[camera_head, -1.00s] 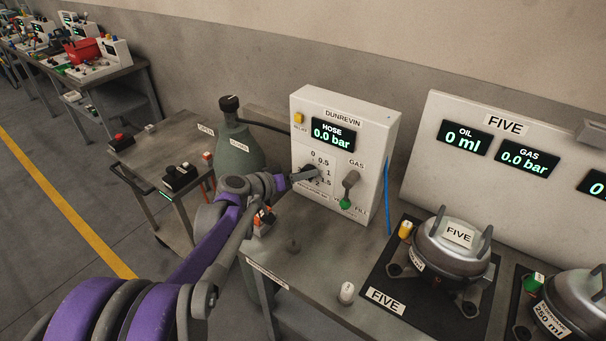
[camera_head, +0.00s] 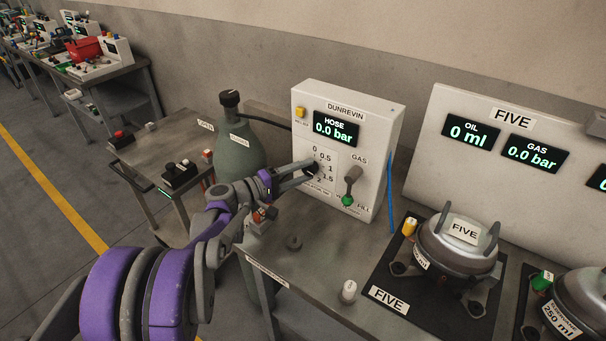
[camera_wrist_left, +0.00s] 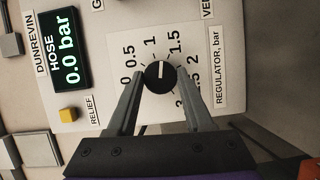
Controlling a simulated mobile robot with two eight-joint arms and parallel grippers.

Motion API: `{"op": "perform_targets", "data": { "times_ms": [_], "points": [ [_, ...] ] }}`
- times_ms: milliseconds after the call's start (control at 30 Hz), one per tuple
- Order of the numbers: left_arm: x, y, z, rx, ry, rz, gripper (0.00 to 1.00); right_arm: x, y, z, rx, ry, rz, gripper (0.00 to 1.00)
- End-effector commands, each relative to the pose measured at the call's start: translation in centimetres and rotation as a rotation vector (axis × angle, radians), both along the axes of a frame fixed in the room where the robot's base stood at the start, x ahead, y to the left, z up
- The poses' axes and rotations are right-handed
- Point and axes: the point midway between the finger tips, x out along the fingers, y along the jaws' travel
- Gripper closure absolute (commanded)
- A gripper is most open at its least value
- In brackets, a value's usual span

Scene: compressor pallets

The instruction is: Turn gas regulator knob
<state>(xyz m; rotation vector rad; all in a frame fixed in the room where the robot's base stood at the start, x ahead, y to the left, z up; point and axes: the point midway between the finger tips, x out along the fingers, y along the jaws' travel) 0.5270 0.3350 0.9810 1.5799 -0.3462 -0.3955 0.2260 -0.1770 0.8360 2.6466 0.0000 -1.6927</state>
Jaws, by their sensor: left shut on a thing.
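The black regulator knob (camera_wrist_left: 160,76) sits on the white DUNREVIN panel (camera_wrist_left: 108,20), ringed by a printed scale in bar. In the left wrist view its white mark points up, roughly between 1 and 1.5. My left gripper (camera_wrist_left: 164,80) is shut on the knob, one finger on each side. In the head view the gripper (camera_head: 313,169) reaches the panel from the left and partly hides the knob and scale. The HOSE display (camera_head: 335,128) reads 0.0 bar. My right gripper is not in view.
A grey lever with a green tip (camera_head: 350,186) is right of the knob, by the GAS label. A yellow RELIEF button (camera_head: 300,112) is above left. A green gas bottle (camera_head: 238,150) stands behind my arm. The FIVE compressor (camera_head: 458,248) sits to the right.

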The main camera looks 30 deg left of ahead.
Motion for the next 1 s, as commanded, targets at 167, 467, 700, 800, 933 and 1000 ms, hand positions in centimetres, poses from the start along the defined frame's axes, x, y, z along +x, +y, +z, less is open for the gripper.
{"op": "perform_targets", "data": {
  "times_ms": [167, 467, 700, 800, 933, 1000],
  "points": [
    [0.0, 0.0, -0.3, -0.144, 0.011, -0.001, 1.00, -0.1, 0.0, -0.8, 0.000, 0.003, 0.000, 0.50],
    [0.0, 0.0, -0.3, -0.309, 0.025, 0.000, 1.00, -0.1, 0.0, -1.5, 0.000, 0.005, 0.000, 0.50],
    [0.0, 0.0, -0.3, -0.367, 0.030, 0.000, 1.00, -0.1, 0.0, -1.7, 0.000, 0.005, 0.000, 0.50],
    [0.0, 0.0, -0.3, -0.375, 0.030, 0.000, 1.00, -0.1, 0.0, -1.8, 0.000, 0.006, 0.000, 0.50],
    [0.0, 0.0, -0.3, -0.377, 0.031, 0.000, 1.00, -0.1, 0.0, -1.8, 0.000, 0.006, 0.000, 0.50],
    [0.0, 0.0, -0.3, -0.377, 0.031, 0.000, 1.00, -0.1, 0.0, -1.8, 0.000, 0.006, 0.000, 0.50]
  ]
}}
